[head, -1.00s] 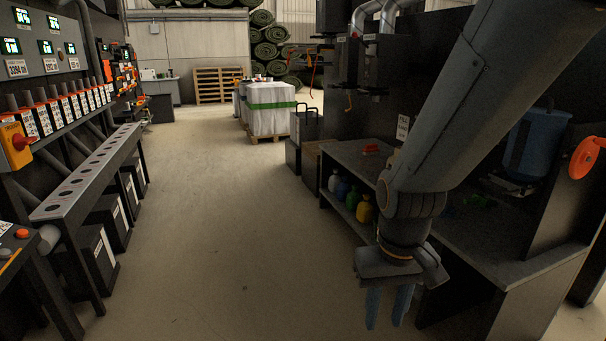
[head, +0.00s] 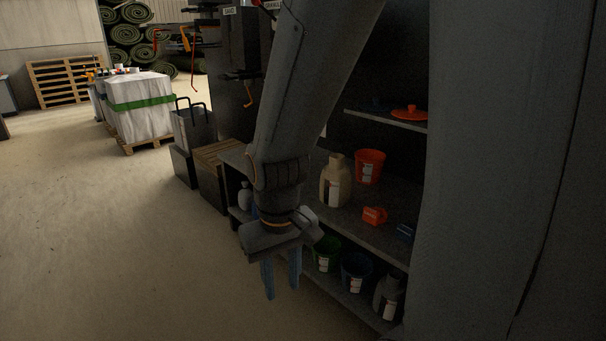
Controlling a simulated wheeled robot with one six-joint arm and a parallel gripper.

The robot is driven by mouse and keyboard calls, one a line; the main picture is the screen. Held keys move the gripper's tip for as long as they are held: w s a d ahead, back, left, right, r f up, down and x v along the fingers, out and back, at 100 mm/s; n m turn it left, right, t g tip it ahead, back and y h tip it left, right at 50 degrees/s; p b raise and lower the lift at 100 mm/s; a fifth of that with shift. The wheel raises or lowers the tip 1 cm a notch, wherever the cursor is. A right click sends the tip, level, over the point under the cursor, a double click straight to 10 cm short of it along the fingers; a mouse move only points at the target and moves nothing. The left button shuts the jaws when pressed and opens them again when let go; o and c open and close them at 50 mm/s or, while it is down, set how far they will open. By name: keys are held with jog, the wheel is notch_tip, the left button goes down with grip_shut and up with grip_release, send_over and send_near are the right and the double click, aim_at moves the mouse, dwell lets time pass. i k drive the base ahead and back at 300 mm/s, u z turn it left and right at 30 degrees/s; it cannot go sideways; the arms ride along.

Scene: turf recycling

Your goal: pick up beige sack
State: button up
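A small pale grey sack-like item (head: 245,196) stands on the shelf at the left, partly hidden by my arm. My gripper (head: 282,283) points down in front of the shelf unit. Its two blue fingers are apart with nothing between them. It is lower in the picture than the beige container and apart from it.
An orange bucket (head: 370,166) stands beside the beige container. Green (head: 325,255) and dark blue (head: 356,273) buckets and a grey jug (head: 389,298) stand on the lower shelf. A wrapped white bale (head: 140,108) sits on a pallet. The floor at left is clear.

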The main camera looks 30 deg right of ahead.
aim_at(335, 177)
jog(key=i, duration=2.2)
jog(key=z, duration=1.8)
